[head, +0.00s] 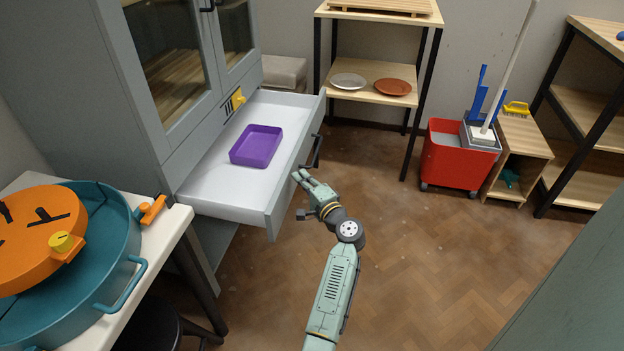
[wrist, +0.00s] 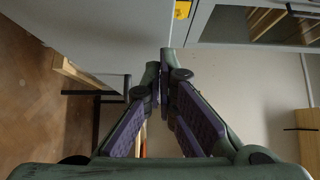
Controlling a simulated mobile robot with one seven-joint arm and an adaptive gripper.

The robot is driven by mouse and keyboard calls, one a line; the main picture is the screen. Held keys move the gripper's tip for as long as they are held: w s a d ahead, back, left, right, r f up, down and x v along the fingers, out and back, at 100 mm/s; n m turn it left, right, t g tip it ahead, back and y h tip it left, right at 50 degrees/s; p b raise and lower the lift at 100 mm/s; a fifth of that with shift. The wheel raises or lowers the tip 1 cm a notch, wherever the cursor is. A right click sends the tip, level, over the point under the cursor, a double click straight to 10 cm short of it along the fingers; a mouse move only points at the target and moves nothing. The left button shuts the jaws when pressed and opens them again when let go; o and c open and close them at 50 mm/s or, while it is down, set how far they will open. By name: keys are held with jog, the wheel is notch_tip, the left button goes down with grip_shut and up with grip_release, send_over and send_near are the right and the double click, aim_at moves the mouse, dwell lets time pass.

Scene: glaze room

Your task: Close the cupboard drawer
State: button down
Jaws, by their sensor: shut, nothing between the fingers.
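The grey cupboard (head: 105,85) stands at the left in the head view. Its drawer (head: 205,192) is pulled well out, with a dark bar handle (head: 314,151) on its front. A purple tray (head: 257,146) lies inside the drawer. My gripper (head: 299,176) is just in front of the drawer front, near the handle, shut and empty; whether it touches the drawer I cannot tell. In the wrist view my gripper (wrist: 166,80) has its fingertips together. The drawer front (wrist: 105,30) fills the upper left there, and the handle (wrist: 124,92) is left of the fingers.
A white table (head: 165,225) with a teal and orange round vessel (head: 125,235) stands at the lower left. A shelf with two plates (head: 348,81) is behind the drawer. A red mop bucket (head: 455,158) stands at the right. The floor (head: 440,270) right of my arm is clear.

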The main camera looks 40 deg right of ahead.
jog(key=shift+w+a, duration=0.1)
dwell(0.3)
jog(key=w+a, duration=0.5)
jog(key=w, duration=0.1)
jog(key=w+a+b, duration=0.1)
jog(key=w+a, duration=0.4)
jog(key=w, duration=0.1)
jog(key=w+a+b, duration=0.1)
jog(key=w+a, duration=0.4)
jog(key=w, duration=0.1)
jog(key=shift+w+a, duration=0.1)
jog(key=shift+a, duration=0.15)
jog(key=shift+d, duration=0.1)
